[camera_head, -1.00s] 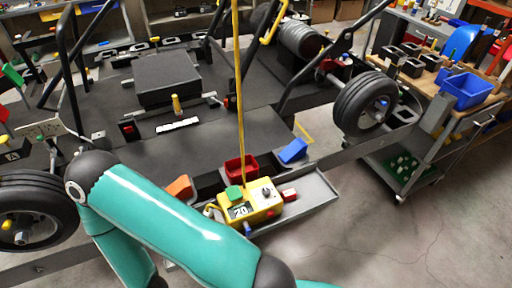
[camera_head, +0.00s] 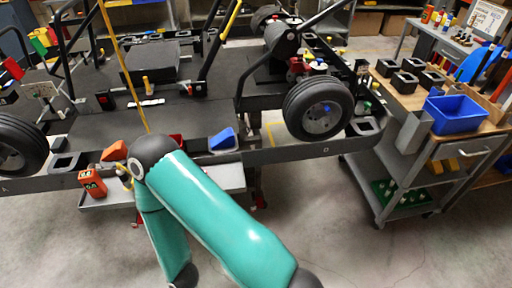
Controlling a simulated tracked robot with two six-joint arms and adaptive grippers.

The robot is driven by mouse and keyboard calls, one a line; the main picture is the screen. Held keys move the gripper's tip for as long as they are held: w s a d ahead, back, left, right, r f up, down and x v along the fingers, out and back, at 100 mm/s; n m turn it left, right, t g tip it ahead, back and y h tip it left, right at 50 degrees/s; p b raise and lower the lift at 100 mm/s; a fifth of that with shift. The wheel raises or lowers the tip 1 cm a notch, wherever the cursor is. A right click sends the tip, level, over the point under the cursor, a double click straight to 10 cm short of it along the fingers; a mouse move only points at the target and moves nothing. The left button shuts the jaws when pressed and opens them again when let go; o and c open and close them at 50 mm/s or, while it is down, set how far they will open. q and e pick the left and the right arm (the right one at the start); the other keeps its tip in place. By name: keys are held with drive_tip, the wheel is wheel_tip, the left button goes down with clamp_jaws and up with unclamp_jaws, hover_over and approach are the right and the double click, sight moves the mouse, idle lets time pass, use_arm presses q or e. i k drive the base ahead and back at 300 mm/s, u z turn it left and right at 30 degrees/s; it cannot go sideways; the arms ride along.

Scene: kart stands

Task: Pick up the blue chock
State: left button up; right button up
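The blue chock (camera_head: 223,139) is a wedge on the kart stand's front edge, left of the near right wheel (camera_head: 318,108). It sits in or on a pale-edged holder; which, I cannot tell. An orange wedge (camera_head: 115,151) lies further left along the same edge. One of my teal arms crosses the lower middle, its elbow left of and below the blue chock, apart from it in the picture.
A grey tray (camera_head: 225,178) hangs on the stand's front, partly behind my arm. A red-orange box with a display (camera_head: 92,183) is at its left. A trolley at right carries a blue bin (camera_head: 455,113). Grey floor is clear between trolley and stand.

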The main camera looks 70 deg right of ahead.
sight(226, 139)
drive_tip(key=z, duration=0.1)
drive_tip(key=k, duration=1.05)
drive_tip(key=z, duration=1)
drive_tip(key=i, duration=1)
drive_tip(key=u, duration=0.1)
